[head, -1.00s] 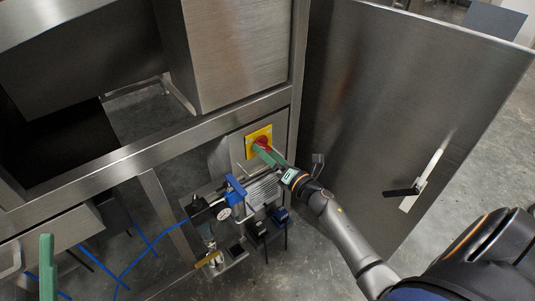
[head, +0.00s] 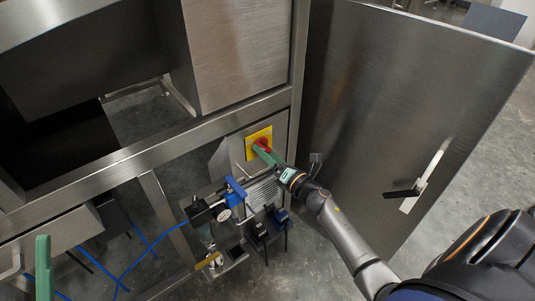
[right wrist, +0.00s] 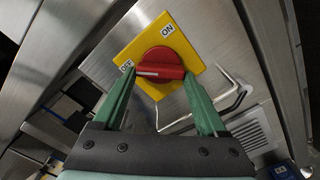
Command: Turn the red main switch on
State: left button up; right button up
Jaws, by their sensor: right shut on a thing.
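The red main switch (right wrist: 160,66) is a rotary knob with a bar handle on a yellow plate (right wrist: 143,45). In the right wrist view the plate reads OFF at left and ON at upper right. The white mark on the handle points left, toward OFF. The switch also shows in the head view (head: 263,144) on the cabinet front. My right gripper (right wrist: 158,76) is shut on the red handle, one green finger at each end. One green finger of my left gripper (head: 44,268) shows at the lower left of the head view; its jaw opening is hidden.
An open steel door (head: 390,120) stands right of the switch and my right arm. Below the switch are a blue-handled valve assembly with a gauge (head: 224,214) and dark blue parts (head: 279,217). Blue hoses (head: 145,248) run at lower left.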

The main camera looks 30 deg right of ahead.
jog(key=shift+c, duration=1.2)
